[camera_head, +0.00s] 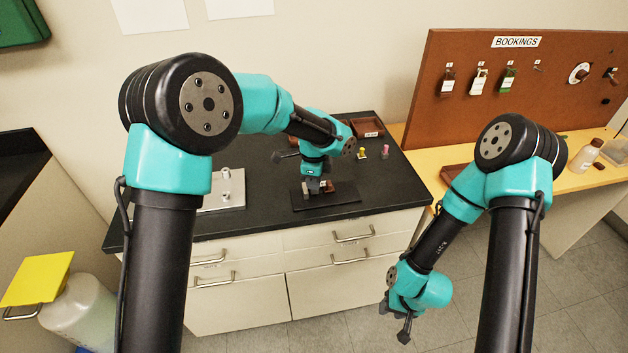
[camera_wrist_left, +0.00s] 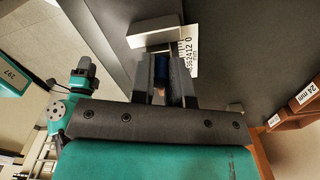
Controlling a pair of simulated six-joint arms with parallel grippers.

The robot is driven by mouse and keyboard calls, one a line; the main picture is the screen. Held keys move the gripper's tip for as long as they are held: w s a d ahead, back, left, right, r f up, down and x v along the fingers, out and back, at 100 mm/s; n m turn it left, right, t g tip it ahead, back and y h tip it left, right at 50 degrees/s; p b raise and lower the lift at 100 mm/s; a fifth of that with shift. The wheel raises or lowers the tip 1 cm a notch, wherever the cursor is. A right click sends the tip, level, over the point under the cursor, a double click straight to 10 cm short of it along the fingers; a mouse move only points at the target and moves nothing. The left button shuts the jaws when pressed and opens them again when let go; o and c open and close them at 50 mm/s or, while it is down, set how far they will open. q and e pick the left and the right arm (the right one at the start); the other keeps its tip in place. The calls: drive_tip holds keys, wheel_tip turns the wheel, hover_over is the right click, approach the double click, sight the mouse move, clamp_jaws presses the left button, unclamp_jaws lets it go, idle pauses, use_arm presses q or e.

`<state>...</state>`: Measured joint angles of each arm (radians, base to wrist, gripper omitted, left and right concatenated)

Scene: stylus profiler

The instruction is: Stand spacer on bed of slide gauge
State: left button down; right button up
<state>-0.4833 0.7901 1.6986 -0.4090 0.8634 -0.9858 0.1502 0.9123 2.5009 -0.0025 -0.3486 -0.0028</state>
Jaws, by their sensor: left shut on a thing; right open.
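My left gripper (camera_head: 316,188) is low over the dark mat on the black bench. In the left wrist view its two fingers (camera_wrist_left: 168,85) are shut on a small dark blue piece, the spacer (camera_wrist_left: 162,68), mostly hidden between them. Just beyond the fingertips is the slide gauge, with a grey end block (camera_wrist_left: 155,30) and a white numbered scale (camera_wrist_left: 192,55). I cannot tell whether the spacer touches the gauge's bed. In the head view the arm largely hides the gauge. My right gripper (camera_head: 394,320) is open and empty, hanging in front of the bench.
A light plate with upright pegs (camera_head: 232,190) lies left of the mat (camera_head: 345,208). Small pink and yellow pieces (camera_head: 384,153) stand to the right. Brown labelled trays (camera_head: 368,128) are at the back right.

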use_arm(q)
drive_tip(key=shift+f, duration=0.3)
drive_tip(key=shift+s+f, duration=0.15)
drive_tip(key=shift+f, duration=0.35)
drive_tip(key=c, duration=1.1)
unclamp_jaws()
drive_tip(key=shift+f, duration=0.1)
drive_tip(key=shift+a, duration=0.1)
wheel_tip(320, 180, up, 14)
drive_tip(key=shift+f, duration=0.1)
